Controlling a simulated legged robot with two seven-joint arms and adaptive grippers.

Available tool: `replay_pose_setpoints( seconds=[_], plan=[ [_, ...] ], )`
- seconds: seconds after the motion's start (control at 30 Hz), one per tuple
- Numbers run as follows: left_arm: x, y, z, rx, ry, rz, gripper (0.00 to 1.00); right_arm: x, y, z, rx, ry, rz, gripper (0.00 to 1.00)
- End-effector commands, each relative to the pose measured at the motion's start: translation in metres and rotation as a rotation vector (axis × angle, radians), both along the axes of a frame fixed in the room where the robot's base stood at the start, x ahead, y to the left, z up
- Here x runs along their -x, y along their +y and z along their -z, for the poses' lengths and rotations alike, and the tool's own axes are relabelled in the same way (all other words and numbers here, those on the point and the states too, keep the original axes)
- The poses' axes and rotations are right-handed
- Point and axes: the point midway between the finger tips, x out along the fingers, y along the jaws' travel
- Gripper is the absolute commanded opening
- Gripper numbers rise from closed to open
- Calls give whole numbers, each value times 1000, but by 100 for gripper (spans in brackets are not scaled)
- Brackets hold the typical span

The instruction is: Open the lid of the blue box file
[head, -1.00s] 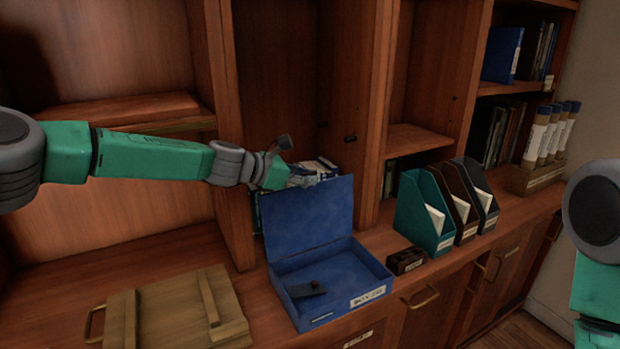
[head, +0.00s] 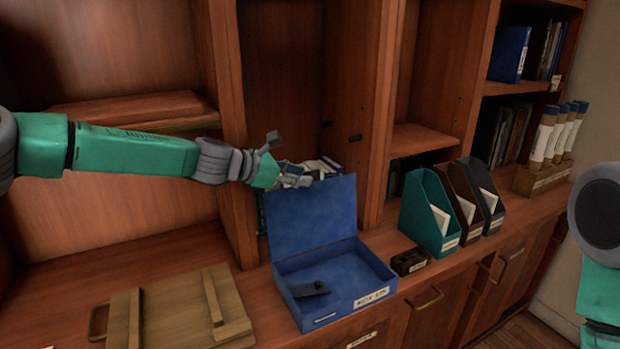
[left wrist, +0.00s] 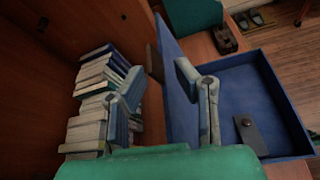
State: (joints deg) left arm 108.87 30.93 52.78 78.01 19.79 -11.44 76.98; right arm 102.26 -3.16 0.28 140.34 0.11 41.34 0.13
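The blue box file (head: 338,282) stands on the counter with its lid (head: 312,218) raised, roughly upright and tilted a little back. A dark clip lies inside the tray, and a white label is on the front. My left gripper (head: 293,179) is at the lid's upper left edge. In the left wrist view, the fingers of my left gripper (left wrist: 158,76) are spread apart, one on each side of the lid (left wrist: 178,92). They do not visibly clamp it. The open tray (left wrist: 262,62) lies to the right there. My right gripper is not in view.
A wooden crate lid or board (head: 180,315) lies left of the box. A small dark block (head: 408,262) and upright magazine files (head: 430,215) stand to the right. Books (left wrist: 95,105) fill the cubby behind the lid. Cubby walls stand close to my left gripper.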

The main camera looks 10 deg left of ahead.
Motion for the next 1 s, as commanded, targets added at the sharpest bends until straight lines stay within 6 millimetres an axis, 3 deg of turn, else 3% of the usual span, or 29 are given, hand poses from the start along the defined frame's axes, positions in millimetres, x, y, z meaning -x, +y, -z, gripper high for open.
replay_pose_setpoints(
  seconds=[0.2,0.4,1.0],
  plan=[
    [27,36,-19,1,-1,-3,27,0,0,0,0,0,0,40],
    [43,56,-27,0,0,-2,27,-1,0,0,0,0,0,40],
    [49,61,-29,-1,2,-1,27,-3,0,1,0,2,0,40]
  ],
)
